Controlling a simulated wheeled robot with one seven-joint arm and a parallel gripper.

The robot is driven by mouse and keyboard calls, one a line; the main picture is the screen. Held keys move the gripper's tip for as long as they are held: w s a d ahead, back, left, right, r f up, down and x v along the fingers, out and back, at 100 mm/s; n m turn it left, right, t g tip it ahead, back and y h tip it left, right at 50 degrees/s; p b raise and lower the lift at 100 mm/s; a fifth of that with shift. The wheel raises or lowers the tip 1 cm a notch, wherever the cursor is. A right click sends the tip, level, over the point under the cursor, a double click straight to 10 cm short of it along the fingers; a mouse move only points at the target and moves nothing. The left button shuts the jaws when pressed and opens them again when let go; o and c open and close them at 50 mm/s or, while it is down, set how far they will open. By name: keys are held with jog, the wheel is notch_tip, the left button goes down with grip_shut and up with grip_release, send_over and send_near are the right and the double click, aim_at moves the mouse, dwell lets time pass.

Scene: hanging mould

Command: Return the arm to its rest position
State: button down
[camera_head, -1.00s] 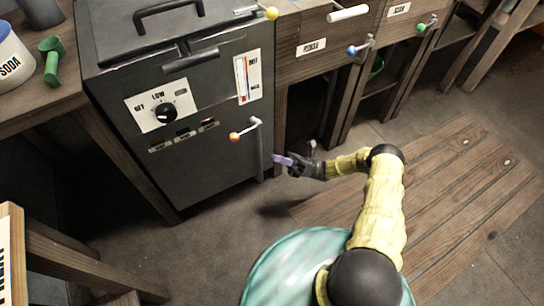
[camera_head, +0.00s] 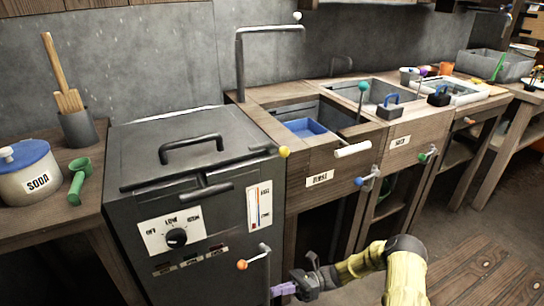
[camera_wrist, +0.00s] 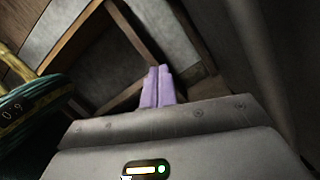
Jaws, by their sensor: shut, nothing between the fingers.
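My gripper (camera_head: 284,291) has purple fingers and shows low in the head view, in front of the grey machine's lower right side. In the wrist view, its two purple fingers (camera_wrist: 158,86) lie side by side, closed with nothing between them. My yellow-sleeved arm (camera_head: 405,278) runs in from the bottom right and is bent at a dark joint. The part of the arm below the picture edge is hidden.
The grey machine (camera_head: 190,150) has an orange-knobbed lever (camera_head: 243,265) close to my gripper. Right of it stands a wooden counter with a rinse basin (camera_head: 310,125) and projecting coloured knobs. Left, a SODA pot (camera_head: 28,180) and a green scoop (camera_head: 79,180) stand on a table.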

jog(key=s+d+r+n+t+h+p, duration=0.1)
jog(key=s+d+r+n+t+h, duration=0.25)
jog(key=r+n+h, duration=0.35)
jog(key=s+d+r+n+t+h+p, duration=0.1)
jog(key=s+d+r+n+t+h, duration=0.2)
jog(key=s+d+r+n+h, duration=0.45)
jog(key=s+d+r+n+t+h+p, duration=0.15)
jog(key=r+n+t+h, duration=0.3)
jog(key=r, duration=0.55)
notch_tip(320, 180, up, 38)
jog(key=g+p, duration=0.1)
jog(key=p, duration=3.6)
jog(key=shift+w+d+f+p, duration=0.15)
jog(key=shift+w+f+p, duration=0.05)
jog(key=shift+p, duration=0.15)
